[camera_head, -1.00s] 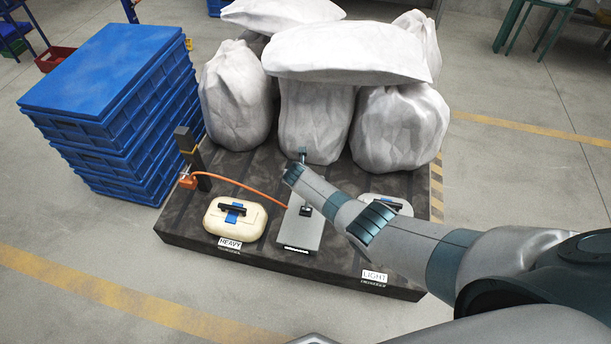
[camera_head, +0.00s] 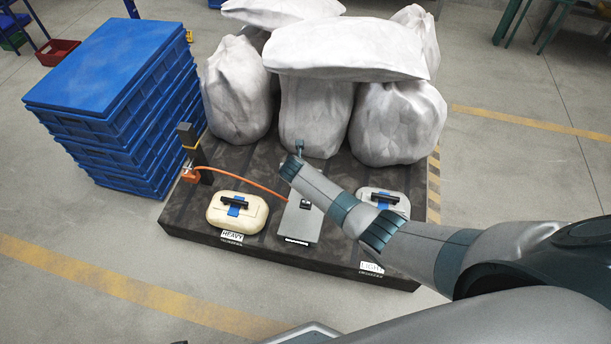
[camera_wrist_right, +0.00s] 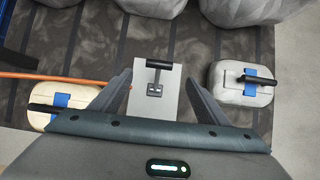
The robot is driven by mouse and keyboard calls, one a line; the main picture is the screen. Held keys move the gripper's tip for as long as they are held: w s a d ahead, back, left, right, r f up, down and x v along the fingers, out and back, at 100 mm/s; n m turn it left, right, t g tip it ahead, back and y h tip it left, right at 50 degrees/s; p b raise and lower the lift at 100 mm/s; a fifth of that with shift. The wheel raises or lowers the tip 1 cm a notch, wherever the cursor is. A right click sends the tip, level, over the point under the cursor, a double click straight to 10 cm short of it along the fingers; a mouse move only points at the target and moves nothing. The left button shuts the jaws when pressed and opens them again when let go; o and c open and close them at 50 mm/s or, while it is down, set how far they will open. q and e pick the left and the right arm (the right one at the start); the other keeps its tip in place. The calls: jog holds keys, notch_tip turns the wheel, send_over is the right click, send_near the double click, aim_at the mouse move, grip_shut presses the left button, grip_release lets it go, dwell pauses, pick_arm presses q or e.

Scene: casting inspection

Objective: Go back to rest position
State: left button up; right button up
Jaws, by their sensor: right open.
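My right arm reaches in from the right in the head view, over the dark platform (camera_head: 330,255). My right gripper (camera_wrist_right: 158,92) shows in the wrist view with its two fingers apart and nothing between them. Below and beyond the fingers is a grey scale plate (camera_head: 300,222) with a small upright post at its back. A cream case (camera_head: 218,216) with a black handle and blue patch sits left of the plate by the HEAVY label (camera_head: 232,236). A grey case (camera_wrist_right: 232,92) sits to its right, partly hidden by my arm in the head view. My left gripper is not in view.
Blue stacked crates (camera_head: 105,70) stand left of the platform. Large white sacks (camera_head: 345,50) fill its back. An orange cable (camera_head: 250,183) runs from a dark post (camera_head: 187,145) to the plate. Open floor lies in front and at the right.

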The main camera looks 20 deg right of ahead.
dwell(0.3)
jog(key=s+a+f+m+y+p, duration=0.25)
jog(key=s+f+m, duration=0.35)
jog(key=s, duration=0.5)
jog(key=s+a+f+m+y+p, duration=0.1)
jog(key=s+a+f+m+p, duration=0.2)
jog(key=s+m, duration=0.55)
pick_arm(q)
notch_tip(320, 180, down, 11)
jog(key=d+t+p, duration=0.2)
jog(key=p, duration=0.1)
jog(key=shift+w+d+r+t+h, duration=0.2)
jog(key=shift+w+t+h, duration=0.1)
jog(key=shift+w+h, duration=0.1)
pick_arm(e)
jog(key=s+m+y, duration=0.1)
jog(key=s+m, duration=1.1)
jog(key=s, duration=1)
jog(key=shift+d, duration=0.2)
jog(key=shift+m, duration=0.25)
